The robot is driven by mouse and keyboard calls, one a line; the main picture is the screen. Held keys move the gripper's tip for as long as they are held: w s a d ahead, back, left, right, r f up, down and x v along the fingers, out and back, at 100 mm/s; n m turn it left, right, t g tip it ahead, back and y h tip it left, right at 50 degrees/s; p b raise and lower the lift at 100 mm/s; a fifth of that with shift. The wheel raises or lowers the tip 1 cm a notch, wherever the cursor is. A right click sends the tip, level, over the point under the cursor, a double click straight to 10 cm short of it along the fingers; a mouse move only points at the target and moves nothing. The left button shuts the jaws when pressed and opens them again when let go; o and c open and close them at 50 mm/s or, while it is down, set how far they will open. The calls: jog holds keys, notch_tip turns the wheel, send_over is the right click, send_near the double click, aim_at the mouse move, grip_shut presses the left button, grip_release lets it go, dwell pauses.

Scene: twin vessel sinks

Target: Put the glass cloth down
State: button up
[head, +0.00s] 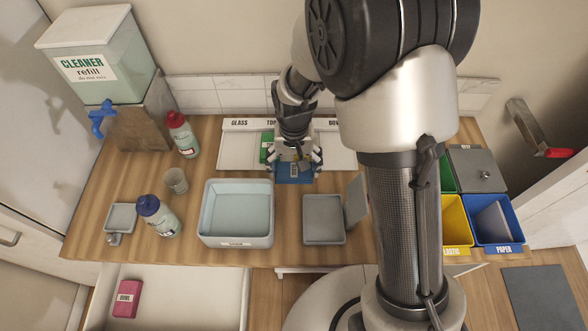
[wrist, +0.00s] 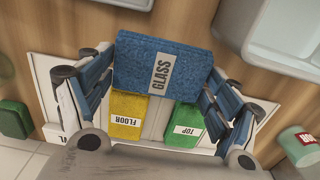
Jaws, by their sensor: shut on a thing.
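The glass cloth (wrist: 160,68) is a folded blue cloth with a white GLASS label, and it fills the top middle of the wrist view. In the head view the cloth (head: 293,179) shows under my gripper. My gripper (head: 294,163) is shut on it, with one finger at each side; it also shows in the wrist view (wrist: 163,75). The cloth is in front of a white labelled tray (head: 345,157) at the back of the counter. I cannot tell whether the cloth touches the counter.
A yellow FLOOR cloth (wrist: 127,115) and a green TOP cloth (wrist: 184,122) lie on the tray beyond. A grey basin (head: 236,240) and an open grey box (head: 323,230) stand nearer the front. A red-capped bottle (head: 183,137) stands left. A pink cloth (head: 127,298) lies in the open drawer.

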notch_tip(320, 180, up, 16)
jog(key=p, duration=0.5)
jog(key=d+f, duration=0.6)
jog(key=d, duration=0.6)
notch_tip(320, 180, up, 14)
jog(key=p, duration=0.8)
jog(key=b, duration=0.8)
send_over(305, 174)
jog(key=w, duration=0.2)
notch_tip(305, 174, down, 7)
notch_tip(305, 174, down, 20)
jog(key=b, duration=0.6)
jog(key=shift+s+d+f+b, duration=0.1)
jog(key=shift+f+b, duration=0.15)
jog(key=shift+b, duration=0.05)
